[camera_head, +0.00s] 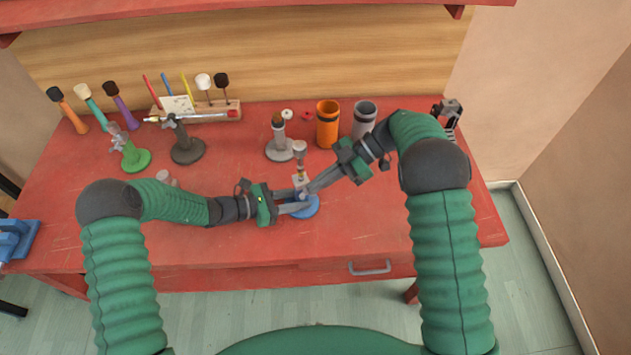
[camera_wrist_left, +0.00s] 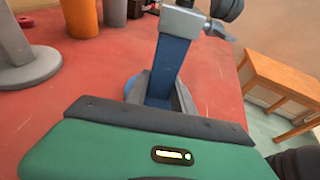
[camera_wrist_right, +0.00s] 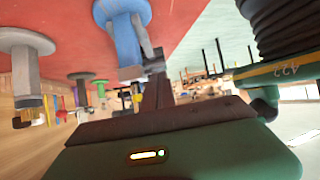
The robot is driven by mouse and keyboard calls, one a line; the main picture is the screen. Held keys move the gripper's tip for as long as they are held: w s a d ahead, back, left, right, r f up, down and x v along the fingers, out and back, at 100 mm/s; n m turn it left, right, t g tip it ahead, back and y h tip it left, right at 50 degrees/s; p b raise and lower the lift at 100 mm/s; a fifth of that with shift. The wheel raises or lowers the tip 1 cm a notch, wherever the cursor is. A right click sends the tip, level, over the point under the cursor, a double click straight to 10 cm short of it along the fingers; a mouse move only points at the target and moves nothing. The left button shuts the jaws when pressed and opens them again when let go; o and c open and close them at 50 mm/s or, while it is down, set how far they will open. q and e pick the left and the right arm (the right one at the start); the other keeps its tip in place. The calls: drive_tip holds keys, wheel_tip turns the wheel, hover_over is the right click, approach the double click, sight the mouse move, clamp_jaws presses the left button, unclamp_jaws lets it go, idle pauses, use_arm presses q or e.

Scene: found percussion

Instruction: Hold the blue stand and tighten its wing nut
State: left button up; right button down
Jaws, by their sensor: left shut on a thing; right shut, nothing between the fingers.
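The blue stand (camera_head: 306,208) stands upright near the front middle of the table. My left gripper (camera_head: 290,204) is shut on its blue post, and in the left wrist view the post (camera_wrist_left: 168,68) rises between the fingers. A grey metal clamp (camera_wrist_left: 184,22) sits on the post above them, with a wing nut (camera_wrist_left: 218,29) at its right side. My right gripper (camera_head: 310,189) is shut with nothing between its fingers, its tips close beside the clamp. In the right wrist view the stand (camera_wrist_right: 125,42) is next to the fingertips; whether they touch the wing nut cannot be told.
A grey stand (camera_head: 279,150), an orange cup (camera_head: 327,125) and a grey cup (camera_head: 364,118) stand behind. A green stand (camera_head: 134,160) and a dark stand (camera_head: 187,150) are at the left. A wooden rack (camera_head: 215,108) holds mallets. The table's front right is clear.

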use_arm(q)
drive_tip(key=shift+s, duration=0.2)
use_arm(e)
drive_tip(key=shift+s+d+f, duration=0.1)
drive_tip(key=shift+d+f, duration=0.3)
drive_tip(key=shift+f, duration=0.4)
drive_tip(key=shift+a, duration=0.1)
use_arm(q)
drive_tip(key=shift+d+f, duration=0.15)
use_arm(e)
drive_tip(key=shift+s+a+r, duration=0.15)
drive_tip(key=shift+a+r, duration=0.15)
drive_tip(key=shift+a, duration=0.2)
use_arm(q)
drive_tip(key=shift+d, duration=0.1)
use_arm(e)
drive_tip(key=shift+r, duration=0.4)
use_arm(q)
drive_tip(key=shift+w+f, duration=0.15)
drive_tip(key=shift+w, duration=0.05)
drive_tip(key=shift+a, duration=0.2)
drive_tip(key=o, duration=1)
use_arm(e)
drive_tip(key=v, duration=1.2)
drive_tip(key=shift+w, duration=0.2)
drive_tip(key=shift+a, duration=0.1)
